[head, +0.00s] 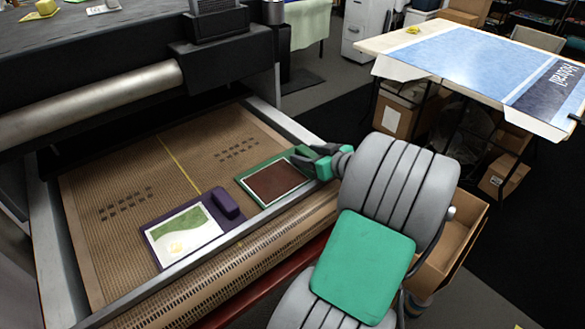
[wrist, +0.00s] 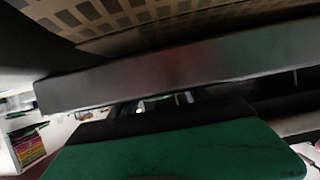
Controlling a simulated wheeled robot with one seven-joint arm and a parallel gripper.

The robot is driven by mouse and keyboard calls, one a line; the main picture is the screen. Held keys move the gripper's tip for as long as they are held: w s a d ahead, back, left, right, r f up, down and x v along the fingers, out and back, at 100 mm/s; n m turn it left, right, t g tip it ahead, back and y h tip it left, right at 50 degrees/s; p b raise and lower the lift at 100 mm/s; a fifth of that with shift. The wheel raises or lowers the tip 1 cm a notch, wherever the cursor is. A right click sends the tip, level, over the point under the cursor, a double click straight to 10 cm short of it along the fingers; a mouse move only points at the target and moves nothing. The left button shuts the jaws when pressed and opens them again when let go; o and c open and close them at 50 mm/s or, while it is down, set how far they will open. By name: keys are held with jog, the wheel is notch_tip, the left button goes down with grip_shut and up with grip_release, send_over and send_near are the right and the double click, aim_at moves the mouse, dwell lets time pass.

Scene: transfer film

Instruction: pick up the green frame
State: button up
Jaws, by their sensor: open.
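The green frame (head: 247,186), with a dark brown panel inside a pale inner border, lies flat on the brown mesh bed at its right side in the head view. My gripper (head: 306,158), green and dark grey, is open at the frame's upper right corner. I cannot tell whether its fingers are around the edge or only above it. In the wrist view, a broad dark green surface fills the bottom; I cannot tell whether it is the frame or part of my gripper. No fingertips show clearly there.
A purple frame (head: 223,204) with a green and white picture lies left of the green frame. The mesh bed (head: 105,237) is bare at left. A metal rail (head: 195,259) borders its front, and a steel roller (head: 95,98) spans above the back.

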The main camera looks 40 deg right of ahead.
jog(key=shift+s, duration=0.1)
grip_shut()
dwell(0.4)
